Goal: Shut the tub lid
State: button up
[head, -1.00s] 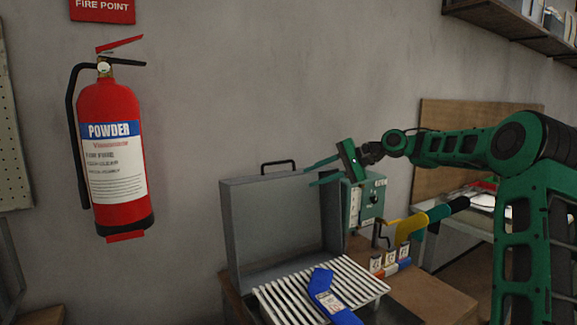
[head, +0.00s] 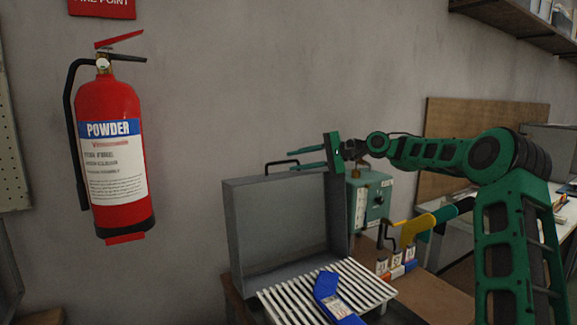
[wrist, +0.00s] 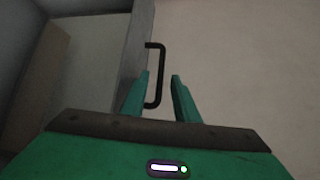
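The tub's grey lid (head: 283,225) stands open and upright against the wall, with a black handle (head: 281,163) on its top edge. Below it the tub shows a white slatted rack (head: 362,287) with a blue sock-shaped piece (head: 329,296) lying on it. My gripper (head: 308,158) is at the lid's top right, pointing left, with its fingers apart. In the wrist view my gripper (wrist: 161,85) is open, and the handle (wrist: 158,75) shows just beyond and between the fingertips. Whether a finger touches the lid's edge (wrist: 137,50) I cannot tell.
A green box with a dial (head: 372,200) stands behind and right of the lid. A yellow-handled tool (head: 416,229) and small coloured labelled items (head: 397,267) sit right of the rack. A red extinguisher (head: 111,150) hangs on the wall at left.

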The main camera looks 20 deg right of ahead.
jog(key=shift+x, duration=1.45)
grip_shut()
jog(key=shift+s, duration=0.15)
